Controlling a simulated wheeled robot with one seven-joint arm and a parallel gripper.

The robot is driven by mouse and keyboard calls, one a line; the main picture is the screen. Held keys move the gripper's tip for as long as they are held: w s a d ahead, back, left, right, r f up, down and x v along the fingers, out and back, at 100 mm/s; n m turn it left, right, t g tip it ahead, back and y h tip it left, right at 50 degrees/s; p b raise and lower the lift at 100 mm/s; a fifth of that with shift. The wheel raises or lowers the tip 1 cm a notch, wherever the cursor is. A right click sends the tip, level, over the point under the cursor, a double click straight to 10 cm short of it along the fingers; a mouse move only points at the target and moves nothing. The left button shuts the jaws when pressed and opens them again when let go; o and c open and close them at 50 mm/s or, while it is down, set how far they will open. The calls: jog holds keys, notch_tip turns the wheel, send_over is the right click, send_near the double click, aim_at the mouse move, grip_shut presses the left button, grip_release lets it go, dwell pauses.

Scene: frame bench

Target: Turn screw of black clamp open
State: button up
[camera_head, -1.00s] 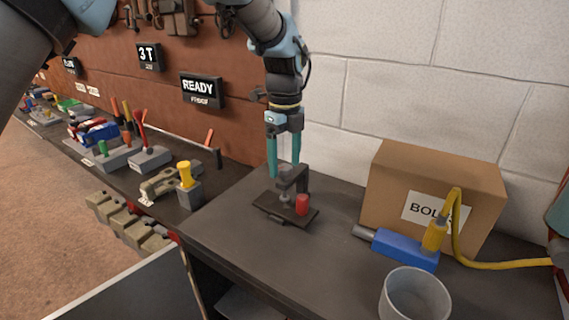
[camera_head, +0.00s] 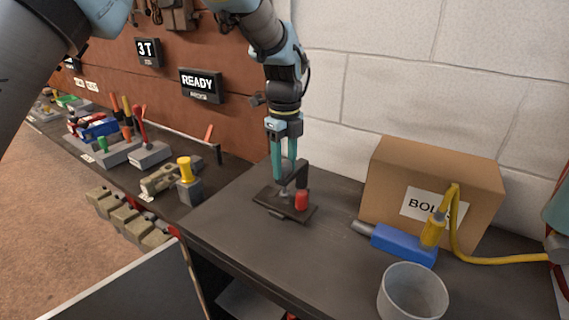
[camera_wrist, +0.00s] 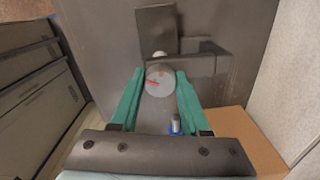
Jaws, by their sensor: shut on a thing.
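The black clamp (camera_head: 301,175) stands upright on a dark base plate (camera_head: 269,205) on the bench, with a red cylinder (camera_head: 302,201) at its front right. The clamp also shows in the wrist view (camera_wrist: 200,66). The screw's round grey knob (camera_wrist: 160,82) carries a red mark and lies between my teal fingertips. My gripper (camera_head: 284,178) points down over the clamp and is shut on this knob; it also shows in the wrist view (camera_wrist: 160,86). In the head view the fingers partly hide the knob and screw.
A cardboard box (camera_head: 390,187) stands at the right against the wall. A blue tool (camera_head: 403,245) with a yellow hose and a grey cup (camera_head: 412,292) are in front of it. Bench is clear in front of the clamp. Other fixtures stand left.

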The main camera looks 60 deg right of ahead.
grip_shut()
